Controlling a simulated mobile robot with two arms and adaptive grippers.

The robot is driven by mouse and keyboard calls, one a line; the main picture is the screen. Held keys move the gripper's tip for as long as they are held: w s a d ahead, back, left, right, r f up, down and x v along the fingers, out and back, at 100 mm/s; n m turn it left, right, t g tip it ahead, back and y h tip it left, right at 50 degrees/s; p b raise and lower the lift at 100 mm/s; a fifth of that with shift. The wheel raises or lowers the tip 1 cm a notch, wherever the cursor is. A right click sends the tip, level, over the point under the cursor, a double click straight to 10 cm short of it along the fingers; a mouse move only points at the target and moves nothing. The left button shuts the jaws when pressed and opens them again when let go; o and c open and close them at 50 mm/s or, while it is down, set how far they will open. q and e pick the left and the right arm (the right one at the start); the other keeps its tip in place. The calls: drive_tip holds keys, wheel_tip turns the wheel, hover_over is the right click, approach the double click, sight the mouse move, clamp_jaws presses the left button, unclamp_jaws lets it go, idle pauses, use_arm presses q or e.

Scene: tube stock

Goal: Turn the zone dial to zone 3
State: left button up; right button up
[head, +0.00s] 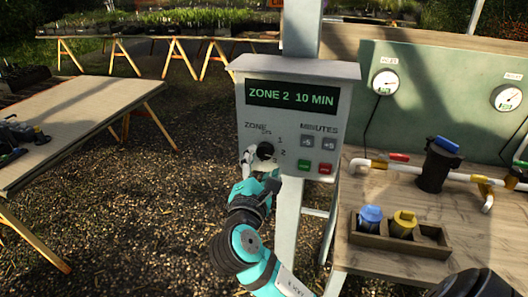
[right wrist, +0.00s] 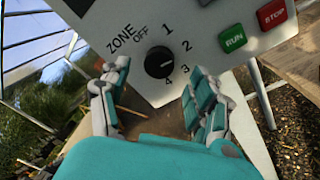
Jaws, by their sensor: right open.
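The control box (head: 290,115) has a lit display (head: 292,96) reading ZONE 2 10 MIN. In the right wrist view, the round black zone dial (right wrist: 159,62) sits among the marks OFF, 1, 2, 3 and 4. Its small white pointer mark is hard to read. My right gripper (right wrist: 157,74) is open, its two fingers on either side of the dial and apart from it in the picture. In the head view the right gripper (head: 258,161) is at the box's lower left, covering part of the dial area and its labels. My left gripper is out of view.
Right of the dial are the green RUN button (head: 304,167), the red STOP button (head: 325,169) and two grey minutes buttons. A workbench (head: 480,240) with pipes and a wooden tray (head: 375,237) stands at the right. A plywood table (head: 75,115) is at the left.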

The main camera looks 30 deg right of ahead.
sight(264, 156)
drive_tip(key=x, duration=0.4)
drive_tip(key=c, duration=1.2)
drive_tip(key=shift+f+m, duration=0.15)
drive_tip(key=shift+m, duration=0.25)
drive_tip(key=m+b, duration=0.1)
drive_tip(key=m, duration=0.2)
drive_tip(key=shift+f+m+b, duration=0.15)
drive_tip(key=shift+m+b, duration=0.2)
drive_tip(key=shift+m, duration=0.05)
drive_tip(key=m+h+b, duration=0.1)
drive_tip(key=m+b, duration=0.2)
drive_tip(key=m, duration=0.2)
drive_tip(key=shift+m, duration=0.3)
